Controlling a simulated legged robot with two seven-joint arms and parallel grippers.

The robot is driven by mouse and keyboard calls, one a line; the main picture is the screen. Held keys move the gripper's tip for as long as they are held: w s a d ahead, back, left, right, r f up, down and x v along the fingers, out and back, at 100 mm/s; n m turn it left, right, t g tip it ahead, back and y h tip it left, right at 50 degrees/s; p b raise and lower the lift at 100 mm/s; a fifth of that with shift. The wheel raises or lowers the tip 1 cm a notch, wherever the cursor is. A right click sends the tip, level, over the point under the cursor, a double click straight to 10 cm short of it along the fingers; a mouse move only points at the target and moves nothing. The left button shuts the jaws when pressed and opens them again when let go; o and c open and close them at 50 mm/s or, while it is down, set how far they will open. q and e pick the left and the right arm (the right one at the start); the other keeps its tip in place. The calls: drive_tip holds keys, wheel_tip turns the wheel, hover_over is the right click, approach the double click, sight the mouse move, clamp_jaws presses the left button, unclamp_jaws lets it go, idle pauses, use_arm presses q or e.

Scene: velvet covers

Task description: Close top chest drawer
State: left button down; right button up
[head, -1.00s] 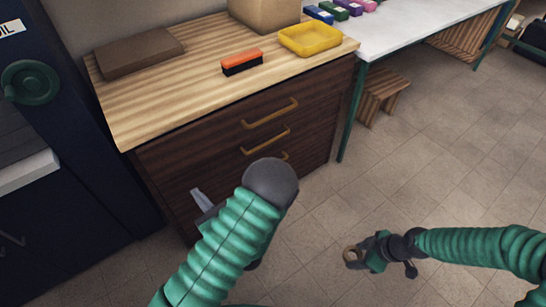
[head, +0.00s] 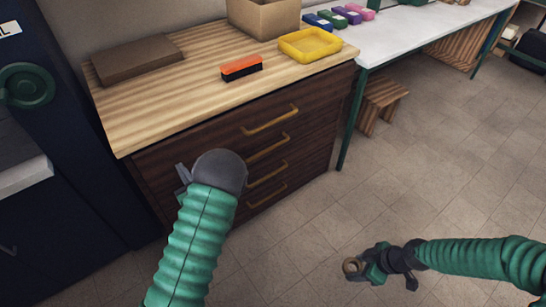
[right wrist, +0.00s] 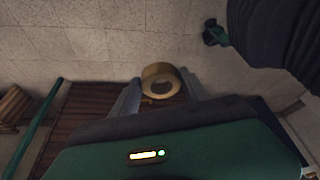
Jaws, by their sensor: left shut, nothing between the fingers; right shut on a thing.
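The dark wood chest (head: 318,150) stands at left centre in the head view. Its top drawer (head: 322,96) has a brass bar handle (head: 270,120) and looks flush with the drawer fronts below. My left gripper (head: 183,174) is at the left part of the chest front in the head view. Its fingers are mostly hidden behind my dark wrist, and it looks shut and empty. Whether it touches the chest I cannot tell. My right gripper (head: 358,266) is shut on a tan ring-shaped roll (head: 351,267), above the floor right of the chest. The roll also shows in the right wrist view (right wrist: 160,82).
On the chest top lie a brown flat box (head: 138,60), an orange-and-black brush (head: 241,67), a yellow tray (head: 310,45) and an open cardboard box (head: 264,18). A white table (head: 420,38) and wooden stool (head: 381,98) stand to the right.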

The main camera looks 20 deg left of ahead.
sight(176, 161)
use_arm(q)
drive_tip(key=shift+w+a, duration=0.1)
drive_tip(key=x, duration=0.3)
drive_tip(key=shift+w+a+r, duration=0.1)
drive_tip(key=shift+w+a, duration=0.1)
drive_tip(key=shift+a, duration=0.1)
drive_tip(key=shift+w+a+r, duration=0.1)
drive_tip(key=shift+a, duration=0.05)
drive_tip(key=shift+r, duration=0.2)
